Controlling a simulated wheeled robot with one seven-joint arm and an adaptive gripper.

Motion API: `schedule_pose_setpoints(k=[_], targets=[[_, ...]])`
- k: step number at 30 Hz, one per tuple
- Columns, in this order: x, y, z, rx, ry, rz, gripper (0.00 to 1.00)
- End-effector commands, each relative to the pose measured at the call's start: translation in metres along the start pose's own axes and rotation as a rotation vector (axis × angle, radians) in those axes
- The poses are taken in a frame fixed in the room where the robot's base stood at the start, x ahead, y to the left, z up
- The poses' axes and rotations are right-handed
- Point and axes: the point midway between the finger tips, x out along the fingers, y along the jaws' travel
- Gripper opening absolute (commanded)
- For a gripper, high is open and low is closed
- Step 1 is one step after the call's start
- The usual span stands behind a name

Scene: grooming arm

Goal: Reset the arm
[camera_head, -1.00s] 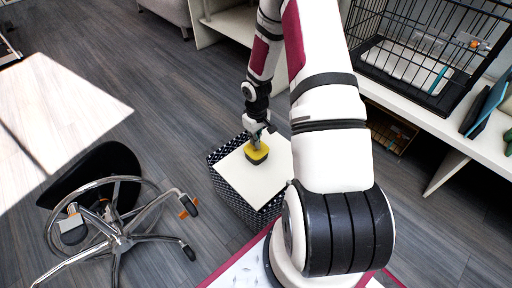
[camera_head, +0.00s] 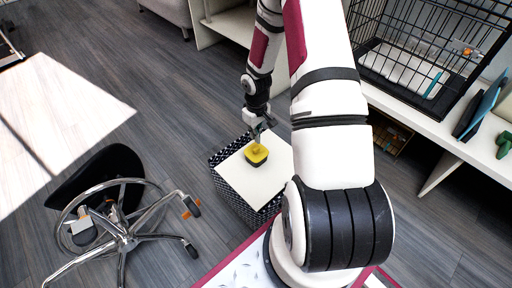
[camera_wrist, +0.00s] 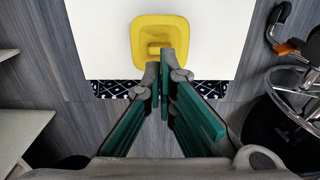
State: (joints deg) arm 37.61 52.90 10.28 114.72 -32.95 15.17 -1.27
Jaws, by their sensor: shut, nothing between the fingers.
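My gripper (camera_head: 258,133) is at the end of my arm, above the patterned box. In the wrist view my gripper (camera_wrist: 164,75) has its two fingers close together, with nothing between them. A yellow brush-like object with a dark underside (camera_head: 256,155) lies on the white top of the box. It also shows in the wrist view (camera_wrist: 146,33), just beyond the fingertips. In the head view the fingertips are just above it; I cannot tell whether they touch it.
The box has a white top (camera_head: 240,178) and dark patterned sides. An overturned-looking chair with chrome legs (camera_head: 125,240) is at the left, by a pale table (camera_head: 60,110). A wire cage (camera_head: 430,50) stands on a white shelf (camera_head: 440,140) at the right. Grey floor between is clear.

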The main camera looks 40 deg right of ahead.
Motion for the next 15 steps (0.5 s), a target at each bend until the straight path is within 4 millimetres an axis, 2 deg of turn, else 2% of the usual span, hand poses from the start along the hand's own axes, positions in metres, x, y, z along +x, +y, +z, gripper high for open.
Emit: schedule_pose_setpoints(k=[6, 15], targets=[[-0.017, 0.000, 0.000, -0.001, 0.000, 0.000, 0.00], [-0.017, 0.000, 0.000, -0.001, 0.000, 0.000, 0.00]])
